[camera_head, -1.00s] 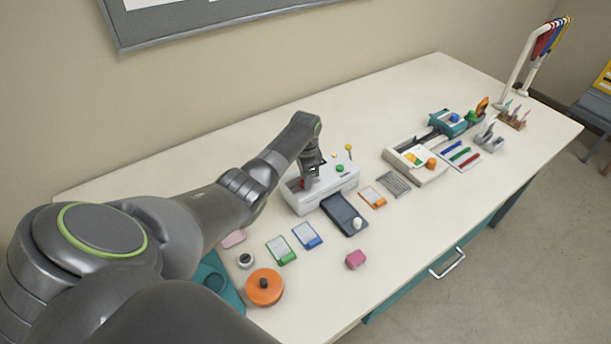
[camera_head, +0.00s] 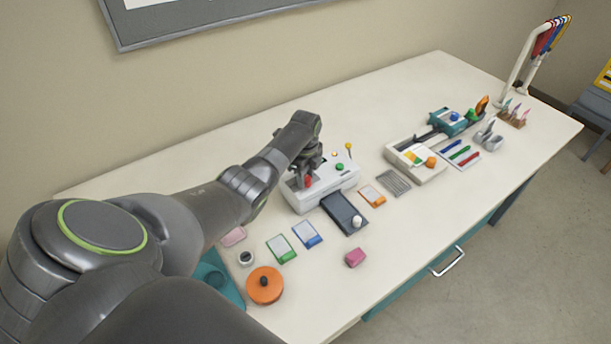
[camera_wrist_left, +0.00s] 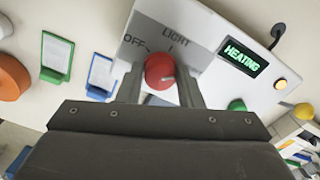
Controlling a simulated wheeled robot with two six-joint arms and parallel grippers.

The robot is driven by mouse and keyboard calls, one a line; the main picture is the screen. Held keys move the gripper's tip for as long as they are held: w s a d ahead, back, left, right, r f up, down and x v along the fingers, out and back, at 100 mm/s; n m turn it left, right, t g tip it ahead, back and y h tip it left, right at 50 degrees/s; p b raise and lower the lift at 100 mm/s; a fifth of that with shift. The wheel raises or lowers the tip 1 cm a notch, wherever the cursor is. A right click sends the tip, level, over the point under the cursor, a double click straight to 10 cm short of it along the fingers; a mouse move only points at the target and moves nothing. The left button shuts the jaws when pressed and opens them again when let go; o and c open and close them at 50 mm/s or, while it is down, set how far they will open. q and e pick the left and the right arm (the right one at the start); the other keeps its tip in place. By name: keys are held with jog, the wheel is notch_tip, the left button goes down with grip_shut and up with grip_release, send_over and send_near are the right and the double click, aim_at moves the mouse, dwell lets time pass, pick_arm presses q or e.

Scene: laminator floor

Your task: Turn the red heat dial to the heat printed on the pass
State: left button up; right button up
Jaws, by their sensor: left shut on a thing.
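The red heat dial (camera_head: 308,182) is on top of the white laminator (camera_head: 325,190). In the left wrist view the dial (camera_wrist_left: 160,71) sits between the two fingers of my left gripper (camera_wrist_left: 162,82), which is shut on it. My left gripper (camera_head: 303,180) reaches it from above in the head view. The labels OFF and LIGHT show on the grey panel beside the dial; other marks are hidden. The lit display (camera_wrist_left: 241,57) reads HEATING. Cards edged green (camera_head: 281,249), blue (camera_head: 307,234) and orange (camera_head: 371,196) lie on the table; their print is too small to read. My right gripper is not in view.
A dark tray (camera_head: 340,210) with a white knob lies in front of the laminator. A pink block (camera_head: 355,258) and an orange round object (camera_head: 265,285) are nearer the front. The front right of the table is clear.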

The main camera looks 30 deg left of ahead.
pick_arm(q)
jog(key=shift+w+r+m, duration=0.1)
jog(key=shift+r+m, duration=0.05)
jog(key=shift+m, duration=0.55)
jog(key=o, duration=1)
jog(key=shift+c, duration=0.2)
notch_tip(320, 180, up, 13)
jog(key=b, duration=0.3)
notch_tip(320, 180, up, 4)
jog(key=p, duration=0.2)
send_over(306, 177)
jog(key=shift+r, duration=0.15)
